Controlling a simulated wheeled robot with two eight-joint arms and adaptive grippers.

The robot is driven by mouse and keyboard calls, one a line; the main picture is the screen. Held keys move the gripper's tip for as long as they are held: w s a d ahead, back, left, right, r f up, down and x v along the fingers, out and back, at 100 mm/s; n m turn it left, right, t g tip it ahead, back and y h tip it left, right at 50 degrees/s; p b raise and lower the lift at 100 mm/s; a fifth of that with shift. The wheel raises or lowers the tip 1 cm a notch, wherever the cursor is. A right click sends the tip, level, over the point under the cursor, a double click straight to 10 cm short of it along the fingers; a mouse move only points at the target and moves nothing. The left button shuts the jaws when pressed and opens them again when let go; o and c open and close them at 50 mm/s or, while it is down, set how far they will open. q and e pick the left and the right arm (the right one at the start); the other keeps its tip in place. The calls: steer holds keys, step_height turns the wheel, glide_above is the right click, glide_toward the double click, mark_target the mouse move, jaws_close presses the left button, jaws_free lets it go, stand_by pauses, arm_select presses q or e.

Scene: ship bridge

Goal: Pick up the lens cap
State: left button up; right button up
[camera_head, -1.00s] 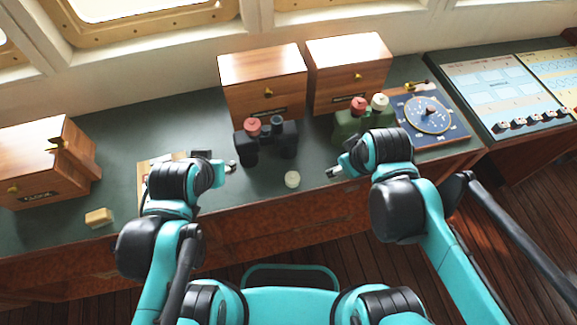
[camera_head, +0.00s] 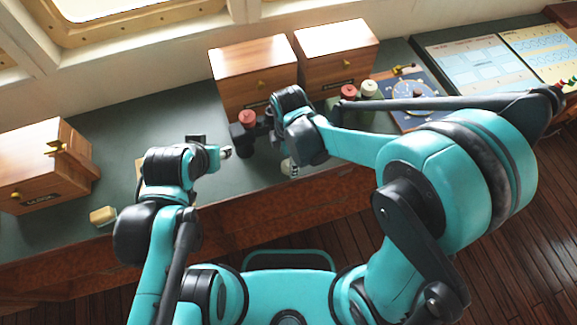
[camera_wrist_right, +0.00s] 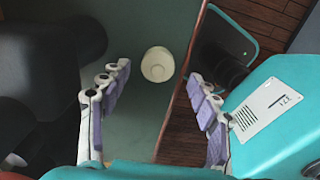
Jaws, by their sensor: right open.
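A small round cream lens cap (camera_head: 287,168) lies on the green desk top near its front edge, partly hidden by my right gripper in the head view. In the right wrist view the cap (camera_wrist_right: 157,64) shows whole, between and beyond the fingertips. My right gripper (camera_wrist_right: 156,88) is open and empty, with one finger on each side and the cap apart from both. My left gripper (camera_head: 226,152) is over the desk to the left of the cap; its fingers are too small to read.
Black binoculars with a red cap (camera_head: 247,118) stand close behind the lens cap, partly hidden by my right arm. Green binoculars, mostly hidden, show a red cap (camera_head: 349,92). Wooden boxes (camera_head: 240,70) stand behind. A pale block (camera_head: 102,216) lies at left. The desk's front edge is close.

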step_height(320, 180, down, 3)
steer(key=shift+w+f+b, duration=0.15)
steer(key=shift+b, duration=0.2)
steer(key=c, duration=0.8)
steer(key=shift+c, duration=0.2)
